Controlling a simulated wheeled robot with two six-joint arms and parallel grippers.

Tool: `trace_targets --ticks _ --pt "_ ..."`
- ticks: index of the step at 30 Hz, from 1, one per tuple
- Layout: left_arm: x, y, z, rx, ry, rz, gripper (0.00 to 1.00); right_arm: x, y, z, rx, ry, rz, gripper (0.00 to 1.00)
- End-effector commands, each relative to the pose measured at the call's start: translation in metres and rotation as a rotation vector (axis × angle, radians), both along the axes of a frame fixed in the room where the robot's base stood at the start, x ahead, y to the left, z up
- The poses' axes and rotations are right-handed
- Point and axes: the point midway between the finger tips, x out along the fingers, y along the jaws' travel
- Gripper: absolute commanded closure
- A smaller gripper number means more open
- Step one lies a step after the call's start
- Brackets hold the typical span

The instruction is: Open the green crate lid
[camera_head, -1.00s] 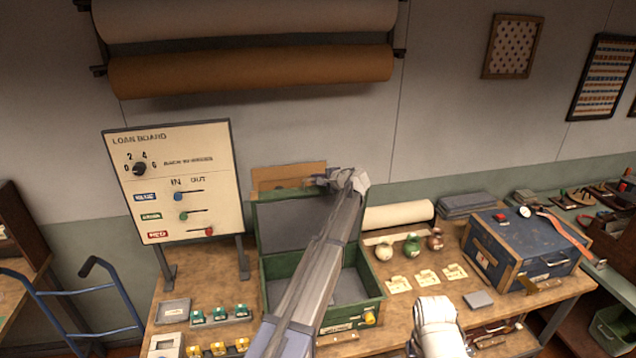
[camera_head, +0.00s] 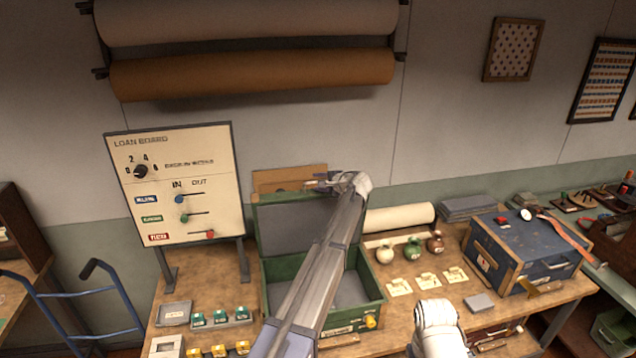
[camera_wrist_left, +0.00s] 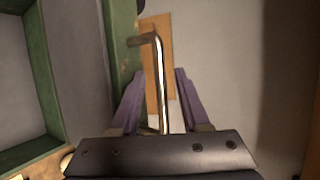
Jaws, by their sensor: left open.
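The green crate (camera_head: 376,296) stands on the wooden workbench with its grey inside showing. Its lid (camera_head: 285,228) is raised and stands about upright along the back edge. My left arm reaches across the crate, hiding part of its inside and of the lid. My left gripper (camera_head: 322,183) is at the top edge of the lid. In the left wrist view, the open fingers of my left gripper (camera_wrist_left: 159,80) lie either side of a bent metal handle (camera_wrist_left: 158,62) beside the green lid edge (camera_wrist_left: 122,40). I cannot tell whether they touch it. My right gripper is out of view.
The loan board (camera_head: 175,180) stands left of the crate. Small jars (camera_head: 413,247) and paper tags stand to its right, then a blue case (camera_head: 525,255). Green and yellow blocks lie at the front left. A brown paper roll (camera_head: 250,73) hangs on the wall above.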

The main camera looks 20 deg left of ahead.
Motion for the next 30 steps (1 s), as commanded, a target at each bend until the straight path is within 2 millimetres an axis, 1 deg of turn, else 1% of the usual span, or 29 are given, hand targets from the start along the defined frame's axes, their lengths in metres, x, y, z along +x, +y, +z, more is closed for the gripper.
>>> trace_targets --ticks 9,13,17,27,29,30 --pt "-0.024 -0.037 0.023 0.001 0.0 -0.002 0.54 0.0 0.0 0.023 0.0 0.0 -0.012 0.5" --pt "-0.032 -0.051 0.029 0.001 0.0 -0.002 0.54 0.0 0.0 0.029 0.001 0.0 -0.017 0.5" --pt "-0.034 -0.055 0.03 0.001 -0.001 0.0 0.54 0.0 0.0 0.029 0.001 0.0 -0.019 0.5" --pt "-0.034 -0.055 0.028 0.0 0.0 0.0 0.54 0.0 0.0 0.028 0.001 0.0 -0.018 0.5" --pt "-0.038 -0.058 0.024 -0.008 -0.001 0.001 0.54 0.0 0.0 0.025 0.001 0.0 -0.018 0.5" --pt "-0.043 -0.062 0.017 -0.022 -0.001 0.004 0.54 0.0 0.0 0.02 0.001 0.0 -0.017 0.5"
